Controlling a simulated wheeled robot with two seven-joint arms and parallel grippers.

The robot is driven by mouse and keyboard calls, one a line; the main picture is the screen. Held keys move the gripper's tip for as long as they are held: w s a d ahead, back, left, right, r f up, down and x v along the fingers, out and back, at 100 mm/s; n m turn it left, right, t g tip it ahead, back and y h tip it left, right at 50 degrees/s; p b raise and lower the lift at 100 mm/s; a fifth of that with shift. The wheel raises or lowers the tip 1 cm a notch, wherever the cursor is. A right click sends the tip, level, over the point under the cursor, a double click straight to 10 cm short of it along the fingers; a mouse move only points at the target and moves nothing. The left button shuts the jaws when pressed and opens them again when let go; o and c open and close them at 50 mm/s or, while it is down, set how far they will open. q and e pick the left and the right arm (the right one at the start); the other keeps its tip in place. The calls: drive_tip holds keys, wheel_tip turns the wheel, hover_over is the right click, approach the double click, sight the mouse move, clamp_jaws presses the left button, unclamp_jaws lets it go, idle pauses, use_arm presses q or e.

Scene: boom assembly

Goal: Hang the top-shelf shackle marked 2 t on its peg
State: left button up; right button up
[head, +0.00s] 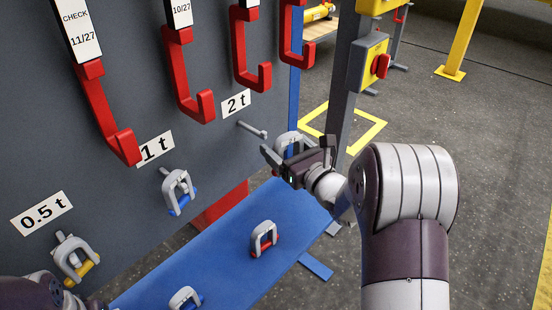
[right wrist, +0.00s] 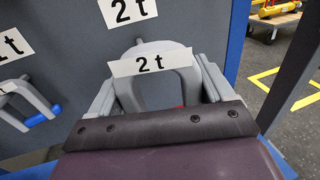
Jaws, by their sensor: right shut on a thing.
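The grey shackle (head: 290,141) is held in my right gripper (head: 283,158), which is shut on it. In the right wrist view the shackle (right wrist: 181,86) sits upright between the two fingers (right wrist: 158,95), and its white tag reads 2 t. The bare grey peg (head: 252,129) sticks out of the dark board below the 2 t label (head: 236,104). In the head view the shackle is right of the peg tip and appears apart from it. Whether the peg lines up with the shackle's opening is unclear. Part of my left arm shows at the lower left; its fingers are out of view.
Shackles hang at the 0.5 t (head: 76,258) and 1 t (head: 178,191) places. The blue shelf (head: 215,262) bears a red-pinned shackle (head: 264,239) and a blue-pinned one (head: 185,298). Red hooks (head: 197,106) jut out above. A grey post (head: 345,90) stands at right.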

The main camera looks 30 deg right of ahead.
sight(253, 129)
drive_tip(key=shift+w+a+f+p, duration=0.1)
drive_tip(key=shift+w+a+p, duration=0.35)
drive_tip(key=shift+w, duration=1)
drive_tip(key=shift+w+a+r+p, duration=0.1)
drive_tip(key=shift+w+a+p, duration=0.1)
drive_tip(key=shift+w+a, duration=0.95)
drive_tip(key=shift+w+a+f+p, duration=0.1)
drive_tip(key=shift+w+a+p, duration=0.2)
drive_tip(key=shift+w, duration=1.5)
drive_tip(key=shift+w+f+b, duration=0.2)
drive_tip(key=shift+f+b, duration=0.25)
drive_tip(key=shift+b, duration=0.25)
drive_tip(key=shift+w+a+f+b, duration=0.15)
drive_tip(key=shift+w+f+b, duration=0.25)
drive_tip(key=shift+b, duration=0.65)
drive_tip(key=o, duration=1.4)
drive_tip(key=shift+s, duration=0.1)
